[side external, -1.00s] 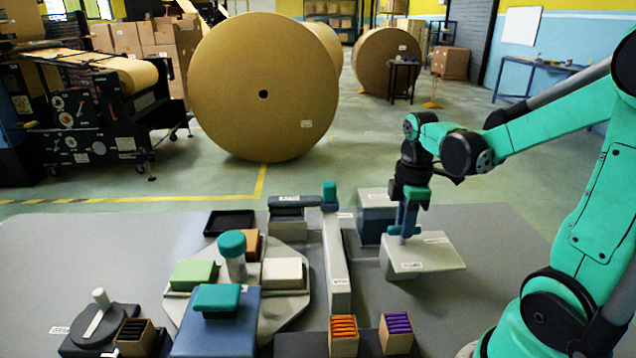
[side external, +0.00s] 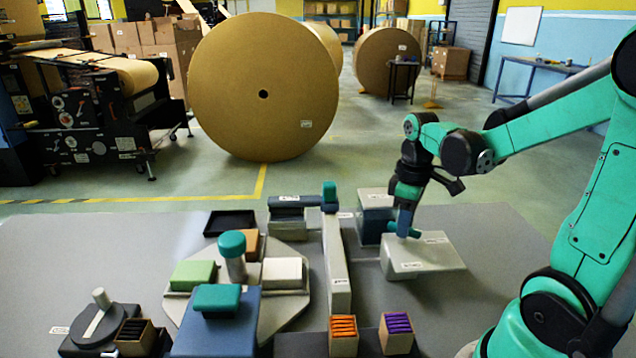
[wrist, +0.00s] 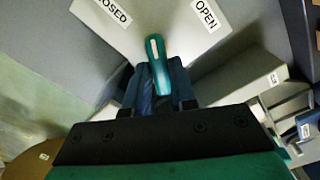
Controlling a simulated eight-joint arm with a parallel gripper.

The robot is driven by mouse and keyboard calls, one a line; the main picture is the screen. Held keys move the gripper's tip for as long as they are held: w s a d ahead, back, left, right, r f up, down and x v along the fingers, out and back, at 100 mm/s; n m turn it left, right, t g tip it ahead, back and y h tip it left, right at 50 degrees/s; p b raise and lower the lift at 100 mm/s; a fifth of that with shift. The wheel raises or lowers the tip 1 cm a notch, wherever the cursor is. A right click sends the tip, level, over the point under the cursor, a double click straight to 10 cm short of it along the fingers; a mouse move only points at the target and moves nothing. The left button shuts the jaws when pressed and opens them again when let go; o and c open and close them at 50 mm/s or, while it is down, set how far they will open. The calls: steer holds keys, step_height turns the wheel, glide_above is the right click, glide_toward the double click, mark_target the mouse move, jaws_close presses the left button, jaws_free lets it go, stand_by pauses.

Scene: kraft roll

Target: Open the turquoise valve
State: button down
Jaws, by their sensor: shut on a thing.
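The turquoise valve handle (wrist: 156,58) is a rounded bar with a pale stripe, on a light grey box (side external: 425,265). In the wrist view it points between a label reading "CLOSED" (wrist: 115,10), partly cut off, and a label reading "OPEN" (wrist: 207,14). In the side view the handle (side external: 413,233) shows beside my fingers. My gripper (wrist: 158,82) is shut on the handle, one finger on each side. In the side view my gripper (side external: 404,226) reaches down to the box top, tilted. The pivot of the handle is hidden.
A blue-grey box (side external: 374,226) stands behind the valve box. A long grey rail (side external: 336,262) with a teal knob (side external: 329,190) lies to its left. Boxes of orange (side external: 343,336) and purple (side external: 397,334) items stand in front. The mat right of the valve box is clear.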

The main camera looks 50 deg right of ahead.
steer(key=m, duration=0.5)
steer(key=shift+m, duration=0.4)
steer(key=m, duration=0.5)
steer(key=shift+m, duration=0.3)
steer(key=c, duration=0.7)
jaws_free()
steer(key=shift+r, duration=0.15)
steer(key=shift+r, duration=2.7)
